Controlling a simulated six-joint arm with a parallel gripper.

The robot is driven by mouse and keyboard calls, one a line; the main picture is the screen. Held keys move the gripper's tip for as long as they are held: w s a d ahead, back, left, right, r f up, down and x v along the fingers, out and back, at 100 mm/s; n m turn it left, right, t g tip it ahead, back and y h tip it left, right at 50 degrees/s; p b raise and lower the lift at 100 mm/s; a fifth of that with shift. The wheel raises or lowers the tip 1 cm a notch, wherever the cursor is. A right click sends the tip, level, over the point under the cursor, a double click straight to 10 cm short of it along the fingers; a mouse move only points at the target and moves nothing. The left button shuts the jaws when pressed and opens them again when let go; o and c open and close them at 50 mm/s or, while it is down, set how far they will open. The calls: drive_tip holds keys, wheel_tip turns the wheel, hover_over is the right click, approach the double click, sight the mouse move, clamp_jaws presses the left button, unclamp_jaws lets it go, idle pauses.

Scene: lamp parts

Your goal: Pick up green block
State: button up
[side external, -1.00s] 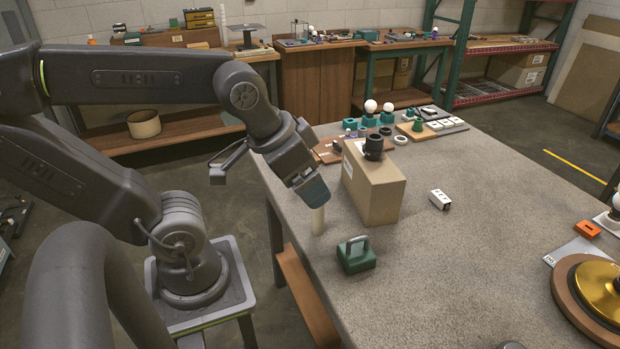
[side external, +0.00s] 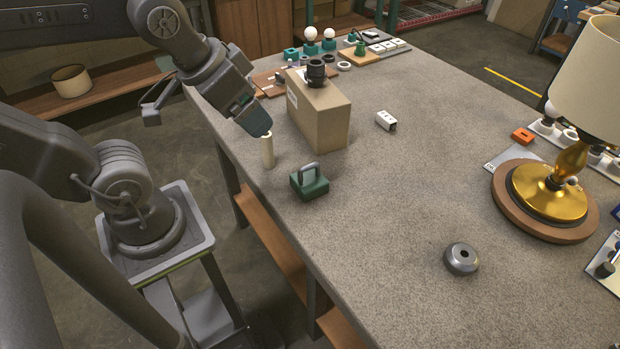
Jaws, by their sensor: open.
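The green block (side external: 310,187) sits upright on the grey tabletop near its left edge, with a grey arched handle on top. My gripper (side external: 261,128) is above and to the left of the block in the picture, apart from it, pointing down at a slant. Its fingers are small and partly hidden here; it is open. A pale upright cylinder (side external: 267,152) stands on the table directly under or beside the gripper tip. I cannot tell whether they touch.
A cardboard box (side external: 325,118) with a black cylindrical part (side external: 316,72) on top stands behind the block. A white socket block (side external: 386,121) lies right of it. A lamp (side external: 553,190) and a grey metal ring (side external: 461,258) are farther right. The table between is clear.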

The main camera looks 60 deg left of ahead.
drive_tip(key=shift+o, duration=1.3)
drive_tip(key=m+g+y, duration=0.4)
drive_tip(key=m+g, duration=0.1)
drive_tip(key=m, duration=1.4)
hover_over(309, 178)
drive_tip(key=d, duration=0.6)
wheel_tip(309, 178, down, 12)
drive_tip(key=f, duration=0.1)
drive_tip(key=x, duration=0.9)
drive_tip(key=a+x, duration=0.1)
drive_tip(key=x, duration=0.3)
drive_tip(key=shift+s+a, duration=0.15)
drive_tip(key=shift+s, duration=0.2)
